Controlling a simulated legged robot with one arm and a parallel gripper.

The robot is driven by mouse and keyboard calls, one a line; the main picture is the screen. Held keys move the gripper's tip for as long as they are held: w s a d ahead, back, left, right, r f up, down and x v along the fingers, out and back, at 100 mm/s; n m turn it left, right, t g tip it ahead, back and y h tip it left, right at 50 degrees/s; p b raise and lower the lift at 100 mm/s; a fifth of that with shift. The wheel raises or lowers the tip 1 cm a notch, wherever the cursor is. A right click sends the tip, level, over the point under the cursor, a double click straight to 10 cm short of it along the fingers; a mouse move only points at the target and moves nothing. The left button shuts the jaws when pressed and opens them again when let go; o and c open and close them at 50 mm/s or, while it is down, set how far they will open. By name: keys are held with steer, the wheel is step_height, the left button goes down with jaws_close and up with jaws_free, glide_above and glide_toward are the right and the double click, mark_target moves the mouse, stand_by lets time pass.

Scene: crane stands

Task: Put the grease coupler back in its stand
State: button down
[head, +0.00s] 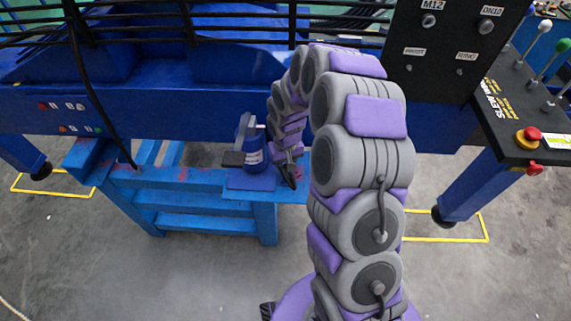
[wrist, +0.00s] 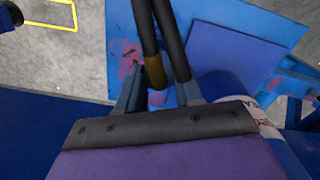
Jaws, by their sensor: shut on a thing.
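In the wrist view my gripper (wrist: 158,82) is shut on the grease coupler (wrist: 155,72), a dark piece with a brass-coloured part. Two dark rod-like lengths run from between the fingers to the top edge; I cannot tell whether both belong to the coupler. In the head view my gripper (head: 288,172) is just right of a blue cylindrical unit with a white label (head: 252,152), above the blue bench. The coupler is too small to make out there. I cannot tell which part of the unit is the stand's holder.
The unit stands on a dark blue plate (head: 250,182) on the blue bench (head: 180,183). Behind are a large blue crane frame (head: 190,108) and black hoses (head: 90,95). A control panel with levers and a red button (head: 533,134) is at right. Grey floor is open in front.

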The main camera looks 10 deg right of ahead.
steer(key=shift+f, duration=0.15)
stand_by(0.5)
steer(key=shift+f, duration=1.1)
steer(key=c, duration=0.7)
jaws_free()
steer(key=shift+r, duration=0.1)
steer(key=shift+o, duration=0.2)
steer(key=shift+r+p, duration=0.7)
steer(key=shift+r, duration=1.75)
